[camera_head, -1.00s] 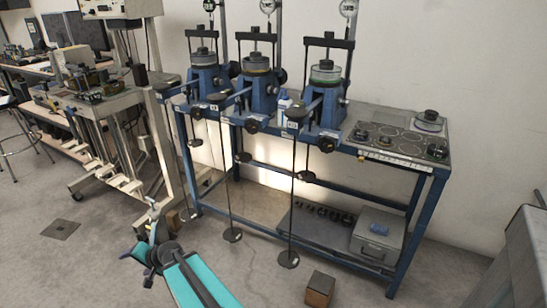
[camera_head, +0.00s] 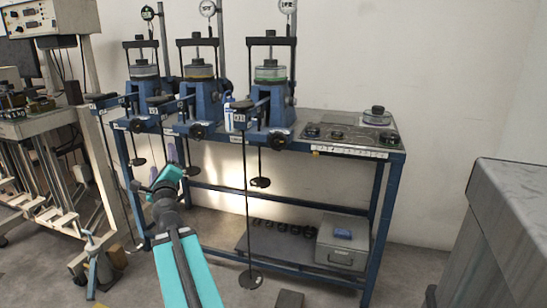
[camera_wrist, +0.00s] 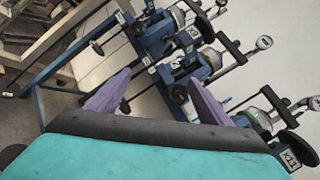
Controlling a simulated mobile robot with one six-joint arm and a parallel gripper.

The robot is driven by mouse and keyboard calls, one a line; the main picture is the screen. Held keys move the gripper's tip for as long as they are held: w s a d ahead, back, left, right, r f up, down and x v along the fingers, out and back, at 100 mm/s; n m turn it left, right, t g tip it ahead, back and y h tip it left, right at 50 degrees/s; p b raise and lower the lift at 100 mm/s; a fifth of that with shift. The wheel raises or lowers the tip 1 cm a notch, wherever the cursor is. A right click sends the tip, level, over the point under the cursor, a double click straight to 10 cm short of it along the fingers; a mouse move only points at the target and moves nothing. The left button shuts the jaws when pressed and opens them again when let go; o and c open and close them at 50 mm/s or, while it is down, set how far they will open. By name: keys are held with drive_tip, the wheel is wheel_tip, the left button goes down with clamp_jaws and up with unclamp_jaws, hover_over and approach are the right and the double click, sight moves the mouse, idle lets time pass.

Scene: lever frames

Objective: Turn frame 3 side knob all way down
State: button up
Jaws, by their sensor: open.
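Three blue lever frames stand in a row on the bench: a left one (camera_head: 146,92), a middle one (camera_head: 203,92) and a right one with a green ring (camera_head: 268,95). I cannot read a clear number 3 on any. The right frame has a black knob (camera_head: 277,140) low on its front, and the middle frame has a similar knob (camera_head: 197,131). My gripper (camera_head: 164,162) is low in front of the bench's left part, apart from all knobs. In the wrist view its purple fingers (camera_wrist: 160,78) are spread and empty, with the frames beyond, tilted.
Thin hanging rods with weight discs (camera_head: 251,279) reach down in front of the bench. A tray of black parts (camera_head: 340,140) is on the bench's right. A grey box (camera_head: 341,242) sits on the lower shelf. A grey cabinet (camera_head: 500,240) stands at right, and a beige machine (camera_head: 50,130) at left.

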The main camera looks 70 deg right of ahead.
drive_tip(key=s+d+m+g+h+b, duration=0.1)
drive_tip(key=s+d+m+g+b, duration=0.2)
drive_tip(key=s+m, duration=0.4)
drive_tip(key=s+d+r+m+g+h+b, duration=0.1)
drive_tip(key=s+d+m+g+b, duration=0.2)
drive_tip(key=s, duration=1.1)
drive_tip(key=s+d+r+m+g+h+b, duration=0.1)
drive_tip(key=s+d+m+g+b, duration=0.3)
drive_tip(key=s+m, duration=0.6)
drive_tip(key=g+b, duration=0.2)
drive_tip(key=b, duration=0.1)
drive_tip(key=shift+s+m+b, duration=0.25)
drive_tip(key=shift+m+b, duration=0.05)
drive_tip(key=shift+m, duration=0.1)
drive_tip(key=shift+d+p, duration=0.3)
drive_tip(key=shift+p, duration=0.05)
drive_tip(key=p, duration=0.9)
approach(277, 141)
drive_tip(key=shift+w+d+f, duration=0.1)
drive_tip(key=shift+d, duration=1.95)
drive_tip(key=shift+w+d+f, duration=0.1)
drive_tip(key=shift+w+d, duration=0.05)
drive_tip(key=shift+d, duration=1.95)
